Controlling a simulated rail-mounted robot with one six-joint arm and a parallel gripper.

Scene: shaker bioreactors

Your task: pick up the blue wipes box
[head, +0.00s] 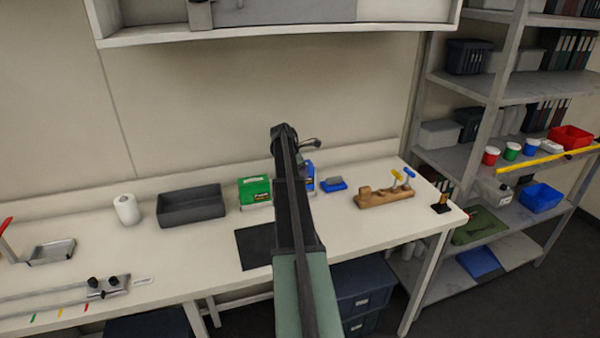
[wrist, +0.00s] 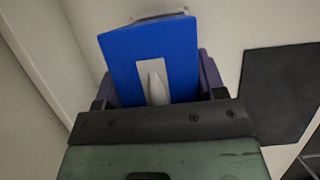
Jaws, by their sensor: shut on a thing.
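The blue wipes box (wrist: 126,58) fills the middle of the wrist view, with a pale slot and a white wipe sticking up from its top. My gripper (wrist: 158,88) is shut on it, one dark finger along each side. In the head view my arm hides most of the gripper and the box. Only a blue strip of the box (head: 310,178) shows just right of the arm. Whether the box touches the counter or is raised cannot be told.
A green box (head: 254,190) stands close left of my arm. A dark tray (head: 192,206) is further left. A small blue item (head: 333,184) and a wooden block with tools (head: 384,197) are to the right. A black mat (head: 256,246) lies in front; a wall shelf (head: 280,32) hangs above.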

